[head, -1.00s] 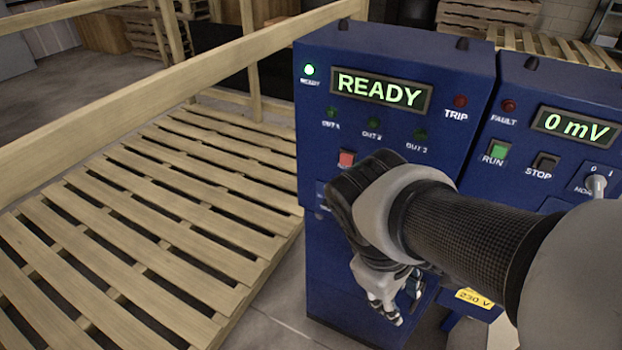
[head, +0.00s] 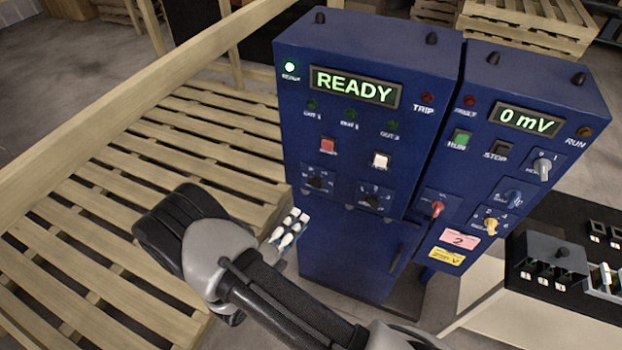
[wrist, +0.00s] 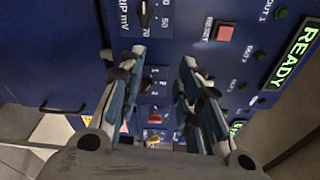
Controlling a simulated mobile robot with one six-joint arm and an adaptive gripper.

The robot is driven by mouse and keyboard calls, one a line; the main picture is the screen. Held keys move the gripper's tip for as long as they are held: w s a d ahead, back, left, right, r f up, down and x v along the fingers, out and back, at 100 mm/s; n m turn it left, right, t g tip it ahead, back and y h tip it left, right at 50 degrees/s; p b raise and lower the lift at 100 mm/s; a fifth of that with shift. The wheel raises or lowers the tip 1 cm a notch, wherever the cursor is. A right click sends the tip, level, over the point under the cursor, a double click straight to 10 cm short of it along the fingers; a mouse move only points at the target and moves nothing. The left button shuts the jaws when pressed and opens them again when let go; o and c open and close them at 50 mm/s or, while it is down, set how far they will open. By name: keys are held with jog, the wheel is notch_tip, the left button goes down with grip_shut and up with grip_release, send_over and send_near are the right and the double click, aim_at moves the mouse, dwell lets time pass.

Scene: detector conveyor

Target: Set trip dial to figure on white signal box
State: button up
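The trip dial, a black knob marked TRIP mV, is on the left blue cabinet (head: 370,40), below the red reset button (head: 328,146). The dial (head: 318,182) is at the top of the wrist view (wrist: 145,12), partly cut off, with 50 and 70 readable; I cannot tell its setting. My gripper (head: 290,228) is in front of the cabinet, below the dial. In the wrist view its fingers (wrist: 163,56) are apart with nothing between them. I cannot pick out a white signal box with a readable figure.
A second black dial (head: 373,199) sits to the right. The right blue cabinet (head: 545,75) has a red knob (head: 437,208) and a pink label reading 2 (head: 459,239). A black unit (head: 550,262) stands at the right. A wooden pallet (head: 110,240) and rail are left.

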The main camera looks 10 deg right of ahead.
notch_tip(320, 180, down, 3)
jog(key=a+n+t+y, duration=0.2)
jog(key=n, duration=0.2)
send_near(313, 187)
jog(key=x, duration=0.9)
jog(key=shift+w+d, duration=0.1)
jog(key=shift+d, duration=0.05)
jog(key=shift+c, duration=0.6)
grip_shut()
